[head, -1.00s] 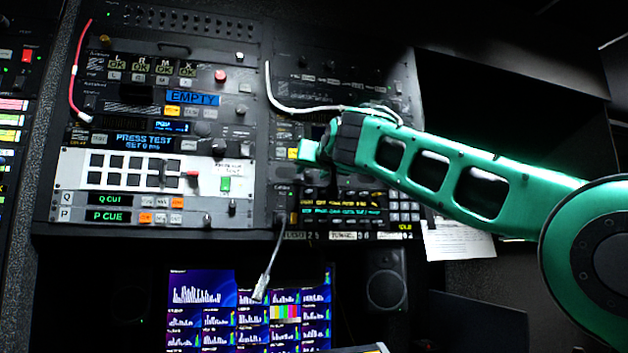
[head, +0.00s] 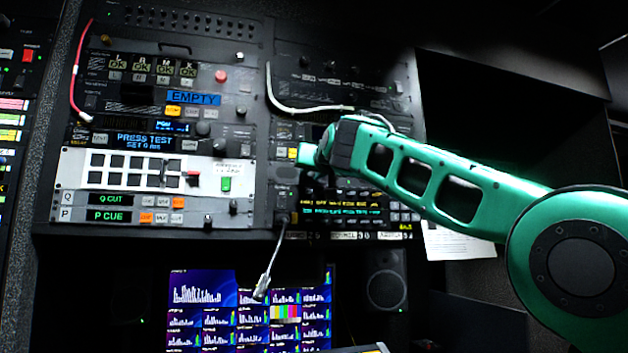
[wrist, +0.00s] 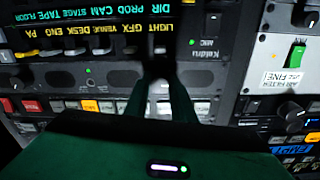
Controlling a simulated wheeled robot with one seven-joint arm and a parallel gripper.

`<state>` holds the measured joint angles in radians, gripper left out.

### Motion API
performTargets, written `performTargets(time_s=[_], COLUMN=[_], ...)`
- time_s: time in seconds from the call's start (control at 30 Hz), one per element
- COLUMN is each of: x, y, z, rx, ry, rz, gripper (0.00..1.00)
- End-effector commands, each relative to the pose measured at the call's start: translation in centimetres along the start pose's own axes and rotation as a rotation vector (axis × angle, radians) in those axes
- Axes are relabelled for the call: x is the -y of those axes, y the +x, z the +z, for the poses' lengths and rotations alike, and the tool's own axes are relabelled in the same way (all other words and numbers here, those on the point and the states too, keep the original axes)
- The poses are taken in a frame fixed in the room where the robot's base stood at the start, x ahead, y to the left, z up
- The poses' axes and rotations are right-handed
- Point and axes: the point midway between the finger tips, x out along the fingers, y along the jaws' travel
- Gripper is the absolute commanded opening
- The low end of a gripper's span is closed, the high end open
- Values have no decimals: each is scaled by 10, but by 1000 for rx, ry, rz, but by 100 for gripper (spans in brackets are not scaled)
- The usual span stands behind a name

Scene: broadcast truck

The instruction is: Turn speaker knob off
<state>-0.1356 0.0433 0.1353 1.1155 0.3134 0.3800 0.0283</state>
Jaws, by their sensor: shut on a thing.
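My gripper (wrist: 160,72) reaches up the middle of the wrist view, where the panel lettering is upside down. Its dark fingers are closed together on a small dark knob (wrist: 157,58) on the panel face. The fingertips cover most of the knob, so its pointer and setting are hidden. I cannot read a speaker label beside it. In the head view my gripper (head: 303,154) is at the rack panel, mostly hidden behind my green arm, and the knob cannot be made out there.
A row of switches (wrist: 75,105) lies close to the left.

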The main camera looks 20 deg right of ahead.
Motion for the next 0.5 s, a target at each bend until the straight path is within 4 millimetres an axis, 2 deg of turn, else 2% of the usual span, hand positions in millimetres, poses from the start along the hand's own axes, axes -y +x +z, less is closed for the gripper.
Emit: performTargets(time_s=[0.03, 0.27, 0.5], x=[-4, -3, -2], y=[0, 1, 1], z=[-1, 0, 0], rx=[-2, -4, -8], ry=[-5, -92, -276], rz=[13, 14, 11], gripper=[0, 0, 0])
